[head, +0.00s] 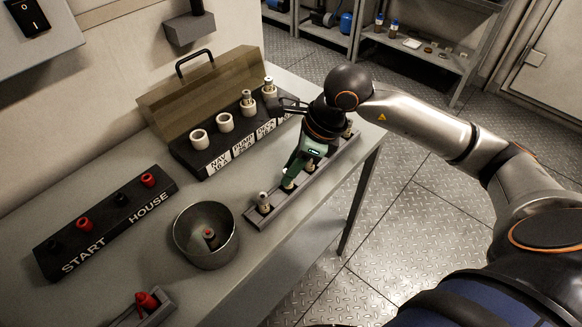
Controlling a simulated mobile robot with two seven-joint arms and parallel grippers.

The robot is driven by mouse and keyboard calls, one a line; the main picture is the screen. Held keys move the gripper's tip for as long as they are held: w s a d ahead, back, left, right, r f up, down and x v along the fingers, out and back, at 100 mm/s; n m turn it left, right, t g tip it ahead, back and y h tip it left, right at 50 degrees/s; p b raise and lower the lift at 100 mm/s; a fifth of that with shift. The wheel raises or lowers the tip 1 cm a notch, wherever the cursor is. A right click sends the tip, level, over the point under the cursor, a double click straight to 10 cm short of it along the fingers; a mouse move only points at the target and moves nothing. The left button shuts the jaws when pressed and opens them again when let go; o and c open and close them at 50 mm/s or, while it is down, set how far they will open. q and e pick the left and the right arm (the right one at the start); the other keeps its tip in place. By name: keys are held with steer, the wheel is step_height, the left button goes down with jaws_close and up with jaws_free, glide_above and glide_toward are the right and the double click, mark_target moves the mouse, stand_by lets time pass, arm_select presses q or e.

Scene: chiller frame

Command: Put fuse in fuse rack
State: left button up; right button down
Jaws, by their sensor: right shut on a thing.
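A grey fuse rack (253,222) lies along the front edge of the bench, with several pale fuses upright in it. The nearest fuse (264,203) stands clear at its left end. My right gripper (289,180) reaches down over the rack's middle, its green body tilted down to the left. It is shut on a fuse (288,185) low at the rack; the fingertips are small, and I cannot tell how deep that fuse sits. My wrist hides part of the rack's far end. My left gripper is out of view.
A black fuse box (187,158) with white sockets and a raised tinted cover (195,90) stands behind; two sockets hold fuses. A metal pot (206,262) holds a red-topped piece. The START/HOUSE board (105,222) lies left. A small tray (160,312) is in front.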

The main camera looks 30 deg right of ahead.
steer(key=shift+f, duration=0.25)
steer(key=shift+f, duration=0.2)
steer(key=c, duration=0.7)
jaws_free()
steer(key=shift+r, duration=0.45)
steer(key=v, duration=0.7)
steer(key=shift+s+d, duration=0.1)
steer(key=shift+s, duration=0.05)
